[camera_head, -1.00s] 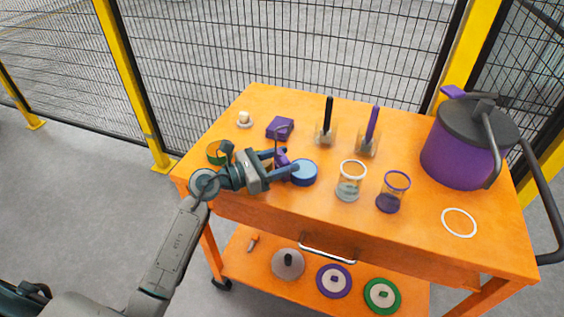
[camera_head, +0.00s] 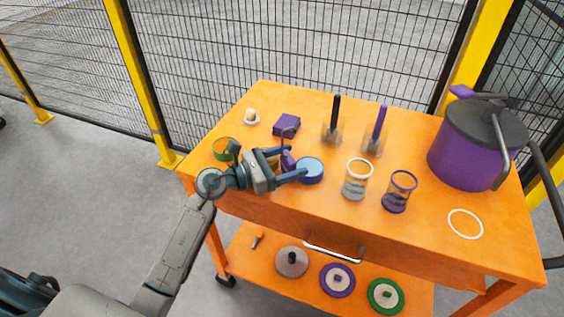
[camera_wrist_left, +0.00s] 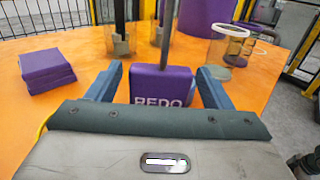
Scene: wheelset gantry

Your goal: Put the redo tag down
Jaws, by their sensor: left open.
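The redo tag is a purple block with REDO in pale letters; it stands upright between my left fingers in the left wrist view (camera_wrist_left: 160,86). A thin dark stem rises above it there. In the head view the tag (camera_head: 287,160) shows small and partly covered by my left gripper (camera_head: 295,162). The left gripper is open, with a finger on each side of the tag and a visible gap to it in the wrist view. The tag appears to rest on the orange cart top (camera_head: 250,205); its lower edge is hidden.
A blue round tin (camera_head: 311,170) is just beyond the fingertips. A purple stack (camera_head: 286,125), two holders with upright rods (camera_head: 332,130), two clear jars (camera_head: 356,180) and a large purple pot (camera_head: 465,150) stand on the cart. A green-and-orange ring (camera_head: 222,148) is beside the wrist.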

